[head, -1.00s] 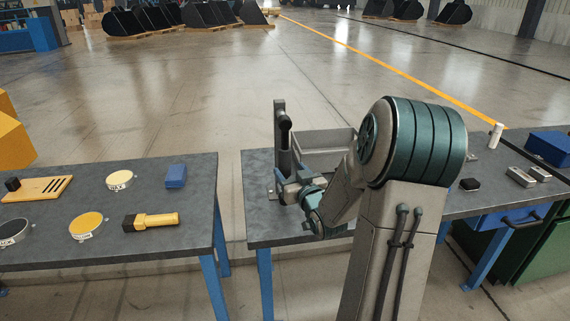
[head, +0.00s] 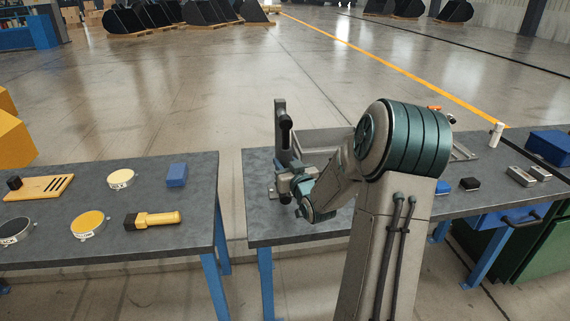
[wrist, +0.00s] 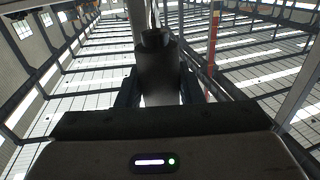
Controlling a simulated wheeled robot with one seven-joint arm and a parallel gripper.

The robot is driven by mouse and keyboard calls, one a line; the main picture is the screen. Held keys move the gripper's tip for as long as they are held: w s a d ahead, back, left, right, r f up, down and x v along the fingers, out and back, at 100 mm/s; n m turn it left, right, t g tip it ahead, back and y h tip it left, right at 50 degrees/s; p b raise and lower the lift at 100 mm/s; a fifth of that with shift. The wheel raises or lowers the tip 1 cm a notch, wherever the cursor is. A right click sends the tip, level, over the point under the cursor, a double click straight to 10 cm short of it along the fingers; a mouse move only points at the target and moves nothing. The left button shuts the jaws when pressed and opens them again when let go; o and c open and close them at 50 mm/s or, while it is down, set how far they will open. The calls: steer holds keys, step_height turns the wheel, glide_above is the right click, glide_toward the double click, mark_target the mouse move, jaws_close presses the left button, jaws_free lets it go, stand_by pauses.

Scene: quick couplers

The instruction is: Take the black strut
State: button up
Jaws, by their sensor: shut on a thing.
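A dark, roughly cylindrical piece, which looks like the black strut (wrist: 158,72), stands between the fingers of my gripper (wrist: 158,92) in the wrist view. My gripper is shut on it. In the head view the black rounded end of the strut (head: 286,122) shows above my gripper (head: 288,178), over the left end of the right table. An upright grey piece stands right beside it; I cannot tell whether they touch. My arm hides part of the table behind it. The wrist view looks up towards the roof.
The right table (head: 262,222) also carries a black block (head: 470,184), a white cylinder (head: 496,134), grey metal blocks (head: 521,176) and a blue bin (head: 549,147). The left table (head: 202,221) holds discs, a slotted board, a blue block and a yellow-black tool (head: 152,220). A gap separates the tables.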

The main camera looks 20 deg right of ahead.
mark_target(286, 166)
steer(key=shift+c, duration=0.8)
steer(key=shift+s, duration=0.15)
steer(key=shift+s+a+b, duration=0.25)
steer(key=shift+s+b, duration=0.1)
steer(key=shift+s, duration=0.4)
steer(key=shift+s+a+b, duration=0.2)
steer(key=shift+s+b, duration=0.1)
steer(key=shift+s, duration=0.4)
steer(key=s, duration=0.2)
steer(key=s+a+b, duration=0.1)
steer(key=shift+s, duration=0.4)
steer(key=shift+a, duration=0.15)
